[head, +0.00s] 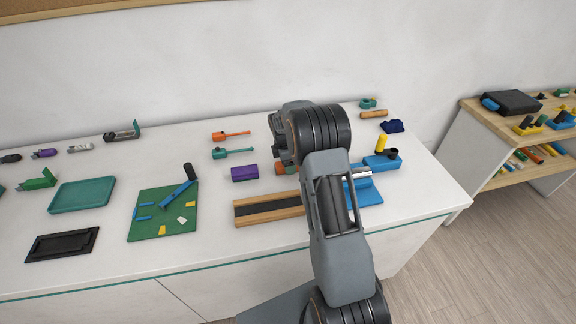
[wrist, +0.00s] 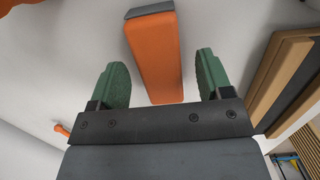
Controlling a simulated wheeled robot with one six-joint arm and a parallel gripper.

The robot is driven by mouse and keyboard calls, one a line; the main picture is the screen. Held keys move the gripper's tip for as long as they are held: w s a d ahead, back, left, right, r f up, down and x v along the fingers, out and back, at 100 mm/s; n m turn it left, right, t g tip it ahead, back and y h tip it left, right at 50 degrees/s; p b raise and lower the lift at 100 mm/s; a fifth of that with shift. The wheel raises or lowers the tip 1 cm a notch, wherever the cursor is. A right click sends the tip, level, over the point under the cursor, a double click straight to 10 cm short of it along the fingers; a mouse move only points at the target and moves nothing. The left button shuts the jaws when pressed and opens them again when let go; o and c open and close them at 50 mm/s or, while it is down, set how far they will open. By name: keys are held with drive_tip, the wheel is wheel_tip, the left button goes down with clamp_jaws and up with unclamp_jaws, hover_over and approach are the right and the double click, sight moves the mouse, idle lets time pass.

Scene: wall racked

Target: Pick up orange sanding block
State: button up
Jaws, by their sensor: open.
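The orange sanding block (wrist: 155,62) is in the wrist view, long and narrow with a dark grey strip along its top end. My gripper (wrist: 162,60) is open, its two green fingers standing one to each side of the block. A gap shows between each finger and the block, and nothing is gripped. In the head view my arm covers the gripper and most of the block. A small orange patch (head: 281,168) at the arm's left edge may be the block.
A purple block (head: 244,173) lies left of my arm, with a wood-edged dark strip (head: 268,209) in front of it. Orange (head: 231,135) and teal (head: 233,153) handled tools lie behind. A blue tool (head: 382,162) stands to the right. The white counter (head: 120,165) has free patches between items.

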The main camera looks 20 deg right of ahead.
drive_tip(key=shift+f, duration=0.15)
drive_tip(key=c, duration=1)
drive_tip(key=shift+c, duration=0.2)
drive_tip(key=shift+r, duration=0.55)
wheel_tip(320, 180, up, 2)
drive_tip(key=shift+r+b, duration=0.1)
drive_tip(key=shift+b, duration=0.25)
drive_tip(key=s+d+r+b, duration=0.3)
drive_tip(key=s+d+r, duration=0.4)
drive_tip(key=s, duration=0.5)
wheel_tip(320, 180, up, 3)
drive_tip(key=shift+d+f+b, duration=0.1)
drive_tip(key=shift+d+b, duration=0.05)
drive_tip(key=shift+b, duration=0.25)
